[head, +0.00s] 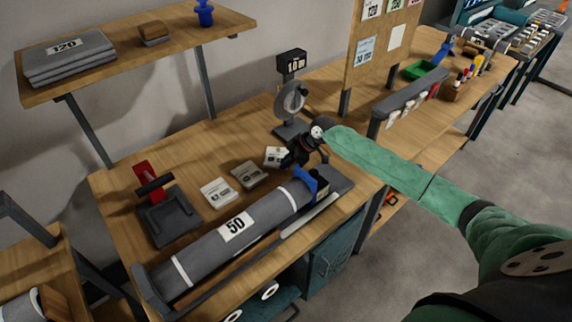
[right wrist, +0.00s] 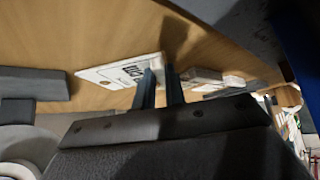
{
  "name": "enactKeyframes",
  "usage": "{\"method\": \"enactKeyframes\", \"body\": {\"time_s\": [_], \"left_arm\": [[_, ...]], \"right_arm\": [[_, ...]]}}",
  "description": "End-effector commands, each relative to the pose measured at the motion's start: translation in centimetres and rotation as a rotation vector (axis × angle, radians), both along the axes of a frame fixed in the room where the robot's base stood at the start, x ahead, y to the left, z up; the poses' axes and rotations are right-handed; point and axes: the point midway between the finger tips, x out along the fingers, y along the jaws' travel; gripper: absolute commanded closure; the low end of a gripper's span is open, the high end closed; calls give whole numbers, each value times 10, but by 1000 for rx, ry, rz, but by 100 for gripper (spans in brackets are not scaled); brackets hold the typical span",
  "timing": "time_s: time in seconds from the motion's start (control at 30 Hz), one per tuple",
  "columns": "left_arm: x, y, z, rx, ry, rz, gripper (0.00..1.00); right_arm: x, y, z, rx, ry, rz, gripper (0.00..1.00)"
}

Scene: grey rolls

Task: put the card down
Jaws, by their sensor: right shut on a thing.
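My right gripper (head: 291,154) reaches in over the wooden bench and is shut on a white printed card (head: 274,156). In the right wrist view the two dark fingers (right wrist: 161,82) pinch the right end of the card (right wrist: 108,74). The card lies roughly flat, close to the bench top; I cannot tell whether it touches the wood. Its dark lettering faces up, and the fingers hide part of its end. My left gripper is not in view.
Two card stacks, a white one (head: 216,193) and a greyer one (head: 249,174), lie left of the held card. A grey roll marked 50 (head: 226,238) lies in front. A scale-like device with a display (head: 291,100) stands behind. A black and red tool (head: 167,212) stands left.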

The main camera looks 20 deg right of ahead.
Motion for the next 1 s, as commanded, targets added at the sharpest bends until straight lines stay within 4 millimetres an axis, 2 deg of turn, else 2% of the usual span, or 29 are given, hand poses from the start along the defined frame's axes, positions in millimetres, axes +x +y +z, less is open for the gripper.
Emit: {"method": "enactKeyframes", "body": {"time_s": [0.37, 0.4, 0.5, 0.93, 0.97, 1.0], "left_arm": [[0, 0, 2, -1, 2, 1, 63], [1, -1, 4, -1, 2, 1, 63], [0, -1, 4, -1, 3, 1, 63], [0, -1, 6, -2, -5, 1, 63], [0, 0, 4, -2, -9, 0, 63], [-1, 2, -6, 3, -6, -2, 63]], "right_arm": [[0, 0, -2, 0, 0, 0, 100], [0, 0, -3, 0, 0, 0, 86], [0, 0, -2, 0, -1, 1, 67], [-1, -3, 5, 0, -1, -1, 66], [-1, -4, 7, 0, -1, -1, 66], [-2, -6, 10, -1, -1, -1, 66]]}}
